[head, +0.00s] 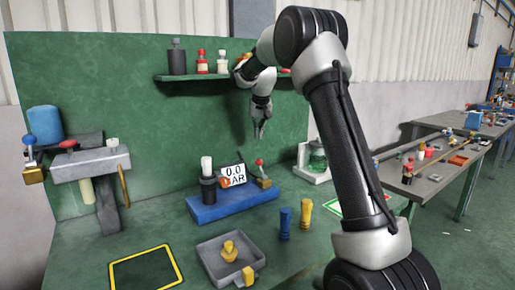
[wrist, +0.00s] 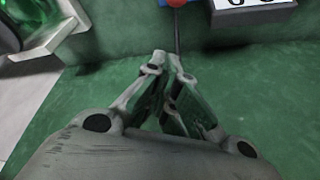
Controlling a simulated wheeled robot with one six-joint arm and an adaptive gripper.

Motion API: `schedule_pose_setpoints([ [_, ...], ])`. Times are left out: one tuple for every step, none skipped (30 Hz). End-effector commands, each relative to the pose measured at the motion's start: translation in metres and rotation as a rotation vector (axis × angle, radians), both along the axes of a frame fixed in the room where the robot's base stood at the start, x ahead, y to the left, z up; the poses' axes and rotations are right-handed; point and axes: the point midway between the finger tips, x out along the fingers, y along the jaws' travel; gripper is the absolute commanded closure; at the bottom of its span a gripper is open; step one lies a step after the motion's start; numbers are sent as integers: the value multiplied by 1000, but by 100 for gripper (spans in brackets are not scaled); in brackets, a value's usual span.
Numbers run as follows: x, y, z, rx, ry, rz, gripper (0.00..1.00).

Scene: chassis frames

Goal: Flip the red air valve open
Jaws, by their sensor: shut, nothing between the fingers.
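The red air valve shows in the head view as a red ball knob (head: 259,162) on a short lever above a brass body (head: 264,182), at the right end of a blue base (head: 235,203). The lever stands nearly upright. My gripper (head: 259,134) is above the valve, pointing down, shut and empty, apart from it. In the wrist view my fingertips (wrist: 168,62) are together, and the red knob (wrist: 176,3) on its dark stem is at the top edge, partly cut off. The brass body is not clear there.
A blue-knobbed valve (head: 33,172) is at far left. Blue (head: 285,223) and yellow (head: 305,213) pieces stand in front. A shelf (head: 200,76) with bottles is behind my gripper.

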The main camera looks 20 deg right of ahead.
Motion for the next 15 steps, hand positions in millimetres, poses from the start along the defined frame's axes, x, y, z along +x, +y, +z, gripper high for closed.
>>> schedule_pose_setpoints([
  [1,0,-4,0,2,0,100],
  [2,-1,-8,0,3,0,100],
  [4,-1,-13,0,4,0,100],
  [6,-2,-18,0,4,0,100],
  [8,-2,-23,0,4,0,100],
  [11,-3,-30,1,5,0,100],
  [13,-3,-36,0,5,-1,100],
  [15,-4,-42,1,5,0,100],
  [18,-5,-50,1,5,0,100],
  [21,-5,-57,0,5,-1,100],
  [24,-6,-63,0,4,0,100],
  [26,-7,-71,1,5,0,100],
  [29,-7,-77,0,5,-1,100],
  [31,-8,-82,0,4,0,100],
  [34,-8,-90,0,4,0,100],
])
